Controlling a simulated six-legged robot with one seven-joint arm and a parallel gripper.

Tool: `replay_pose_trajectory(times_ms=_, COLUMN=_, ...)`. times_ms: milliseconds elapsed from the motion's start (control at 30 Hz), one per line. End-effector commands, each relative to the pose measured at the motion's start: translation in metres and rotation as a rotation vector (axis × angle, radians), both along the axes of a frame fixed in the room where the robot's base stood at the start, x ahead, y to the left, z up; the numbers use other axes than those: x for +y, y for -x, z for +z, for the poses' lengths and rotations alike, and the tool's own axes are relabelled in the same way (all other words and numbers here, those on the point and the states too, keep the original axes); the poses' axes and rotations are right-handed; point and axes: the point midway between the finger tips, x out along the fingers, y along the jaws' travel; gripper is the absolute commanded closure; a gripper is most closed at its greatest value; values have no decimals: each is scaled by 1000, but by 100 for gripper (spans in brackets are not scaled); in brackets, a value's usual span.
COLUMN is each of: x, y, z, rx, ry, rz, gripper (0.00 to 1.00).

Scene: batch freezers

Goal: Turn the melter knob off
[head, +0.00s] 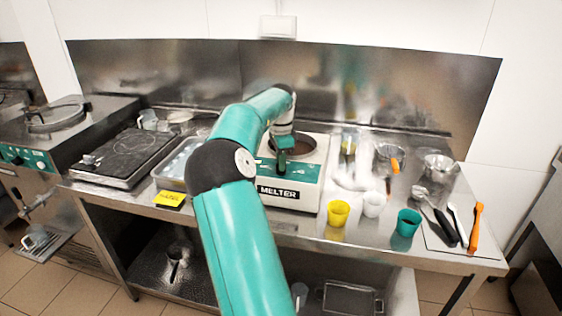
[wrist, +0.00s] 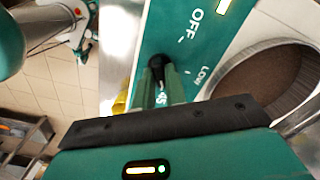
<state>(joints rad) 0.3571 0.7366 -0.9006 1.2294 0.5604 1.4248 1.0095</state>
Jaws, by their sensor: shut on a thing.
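The melter (head: 290,190) stands in the middle of the steel counter, with a white body, a "MELTER" label and a round well on top. In the wrist view its green panel (wrist: 185,35) carries "OFF" and "LOW" marks. The black melter knob (wrist: 157,66) sits on this panel, between my gripper's fingertips (wrist: 160,76). My gripper is shut on the knob. Which mark the knob points at is not clear, as the fingers hide part of it. In the head view my arm covers the knob and the left part of the melter.
Left of the melter are a metal tray (head: 168,168), a yellow block (head: 170,198) and a black hotplate (head: 125,155). On the right stand yellow (head: 338,213), white (head: 374,204) and teal (head: 408,223) cups, with utensils (head: 476,226) near the right end.

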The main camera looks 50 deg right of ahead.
Motion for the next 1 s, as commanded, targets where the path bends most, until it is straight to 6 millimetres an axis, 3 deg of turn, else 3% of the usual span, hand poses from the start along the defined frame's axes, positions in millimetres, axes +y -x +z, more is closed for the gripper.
replay_pose_trajectory(times_ms=1000, x=1, y=0, z=1, rx=-3, ry=-2, rz=949, gripper=100)
